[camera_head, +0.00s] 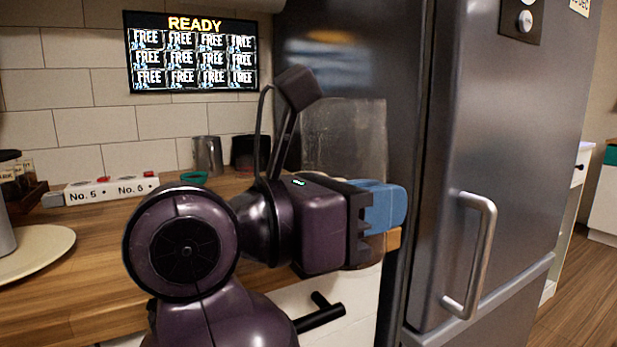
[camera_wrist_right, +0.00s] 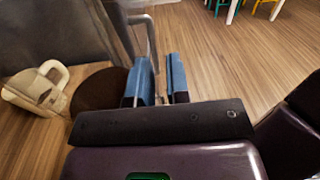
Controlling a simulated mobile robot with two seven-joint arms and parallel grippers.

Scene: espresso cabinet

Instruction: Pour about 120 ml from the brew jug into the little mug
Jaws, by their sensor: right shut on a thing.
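The brew jug (camera_head: 345,135) looks like a clear glass vessel standing upright behind my right gripper in the head view, against the fridge side. Dark coffee shows low in it, and in the right wrist view the jug (camera_wrist_right: 98,90) appears as a dark brown round area left of the fingers. My right gripper (camera_head: 385,206) has blue fingers, also seen in the right wrist view (camera_wrist_right: 160,82), and is shut on the jug. Its grip point is hidden. My left gripper is out of view.
The fridge (camera_head: 520,130) with its bar handle (camera_head: 485,255) stands close to the right. A metal cup (camera_head: 207,155), a green ring (camera_head: 194,177) and a numbered strip (camera_head: 112,187) are at the back of the wooden counter (camera_head: 90,290). A pale plate (camera_head: 35,250) lies left.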

